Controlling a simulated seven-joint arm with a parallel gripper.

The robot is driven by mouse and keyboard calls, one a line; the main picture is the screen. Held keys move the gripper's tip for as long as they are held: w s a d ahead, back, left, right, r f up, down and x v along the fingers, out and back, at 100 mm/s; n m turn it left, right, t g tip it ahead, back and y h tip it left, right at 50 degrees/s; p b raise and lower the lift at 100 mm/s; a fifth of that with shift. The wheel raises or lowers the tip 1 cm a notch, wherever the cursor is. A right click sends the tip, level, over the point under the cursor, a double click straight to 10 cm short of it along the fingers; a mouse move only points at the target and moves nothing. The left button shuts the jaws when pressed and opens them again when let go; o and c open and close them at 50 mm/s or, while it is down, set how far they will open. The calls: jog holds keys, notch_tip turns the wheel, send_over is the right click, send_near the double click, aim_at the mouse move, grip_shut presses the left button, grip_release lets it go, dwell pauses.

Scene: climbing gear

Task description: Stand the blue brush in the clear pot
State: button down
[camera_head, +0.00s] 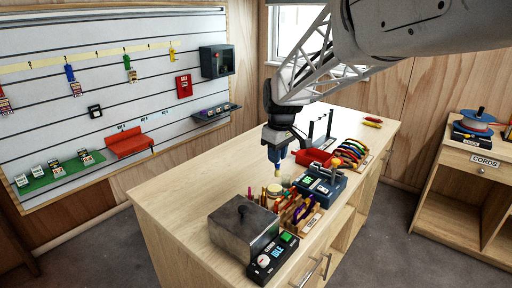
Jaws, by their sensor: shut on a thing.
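My gripper (275,146) points down above the table and is shut on the blue brush (275,155). The brush hangs upright with its pale tip (277,168) downward, clear of the table top. Its upper part is hidden by the gripper. Below the brush, a small round container (273,190) stands on the table; it may be the clear pot, but it is too small to tell its walls or contents.
On the wooden table (190,195) a grey metal box (243,228), a black device (271,257), a rack of colored tools (298,212) and a blue-grey unit (320,184) stand close around. The table's left side is clear.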

jog(key=w+d+f+m, duration=0.1)
jog(key=w+d+f, duration=0.1)
jog(key=w, duration=0.5)
jog(key=w+d+f+m, duration=0.1)
jog(key=w+d+f, duration=0.1)
jog(key=w+d, duration=0.2)
jog(key=w, duration=0.3)
jog(key=shift+d+f+t, duration=0.3)
jog(key=shift+f+t, duration=0.05)
jog(key=shift+t, duration=0.05)
jog(key=shift+f, duration=0.1)
jog(key=shift+f, duration=2)
jog(key=shift+f, duration=2.1)
jog(key=c, duration=1)
grip_release()
jog(key=shift+o, duration=0.2)
notch_tip(320, 180, up, 8)
jog(key=shift+s+d, duration=0.25)
jog(key=shift+s, duration=0.2)
jog(key=shift+f, duration=0.1)
